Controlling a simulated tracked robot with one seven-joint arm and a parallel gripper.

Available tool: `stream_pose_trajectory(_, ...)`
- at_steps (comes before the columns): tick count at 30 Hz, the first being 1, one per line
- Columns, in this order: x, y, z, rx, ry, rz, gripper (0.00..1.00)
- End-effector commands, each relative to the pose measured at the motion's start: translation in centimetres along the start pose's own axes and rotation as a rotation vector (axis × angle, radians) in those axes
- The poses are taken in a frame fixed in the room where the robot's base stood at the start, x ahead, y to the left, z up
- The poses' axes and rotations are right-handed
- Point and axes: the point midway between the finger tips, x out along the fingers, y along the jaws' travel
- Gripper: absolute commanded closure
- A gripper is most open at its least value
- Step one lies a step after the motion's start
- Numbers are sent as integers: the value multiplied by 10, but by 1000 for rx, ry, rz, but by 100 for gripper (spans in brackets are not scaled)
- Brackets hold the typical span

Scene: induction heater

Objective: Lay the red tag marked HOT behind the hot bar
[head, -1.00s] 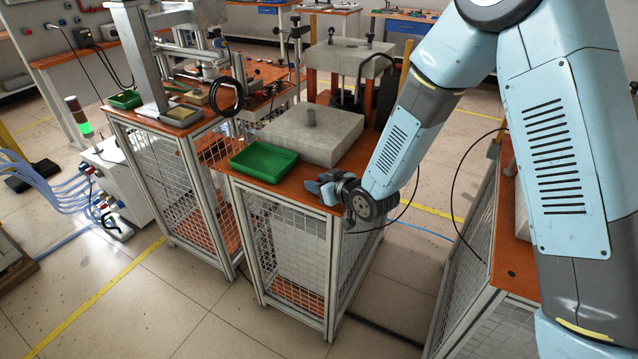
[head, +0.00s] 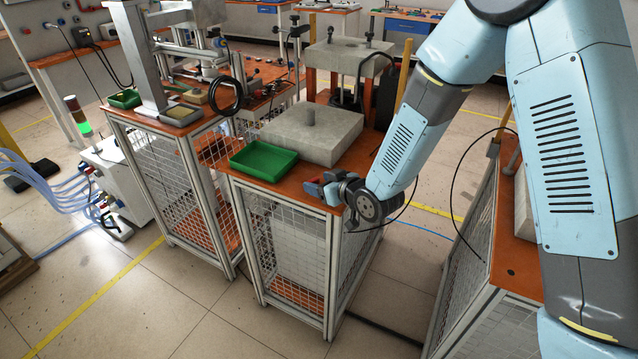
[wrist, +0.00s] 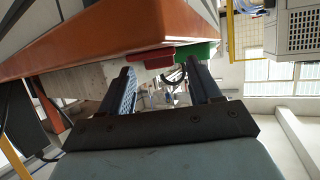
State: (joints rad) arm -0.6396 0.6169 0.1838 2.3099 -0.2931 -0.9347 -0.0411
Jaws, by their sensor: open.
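My gripper (head: 318,188) is low at the front right corner of the orange-topped bench (head: 283,187) in the head view. In the wrist view its two fingers (wrist: 162,90) are apart, with nothing held between them. A small red piece (wrist: 160,58) lies at the bench edge just ahead of the fingers, left of the green tray. It may be the tag; no lettering is readable. A red patch shows at the fingers in the head view.
An empty-looking green tray (head: 263,161) sits on the bench's front left, in front of the slab. A press-like frame with a grey block (head: 348,57) stands behind. Another mesh-sided bench (head: 470,235) is at right. A machine bench (head: 150,118) is at left.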

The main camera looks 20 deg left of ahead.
Motion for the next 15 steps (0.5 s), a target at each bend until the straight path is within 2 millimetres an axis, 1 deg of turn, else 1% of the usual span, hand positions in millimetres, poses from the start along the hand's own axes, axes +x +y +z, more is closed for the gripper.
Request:
stream_pose_trajectory(1, -9, 1, -1, 0, 1, 2, 37)
stream_pose_trajectory(9, -62, 0, 0, 0, 0, 1, 37)
stream_pose_trajectory(15, -92, 0, 0, -1, 1, 0, 37)
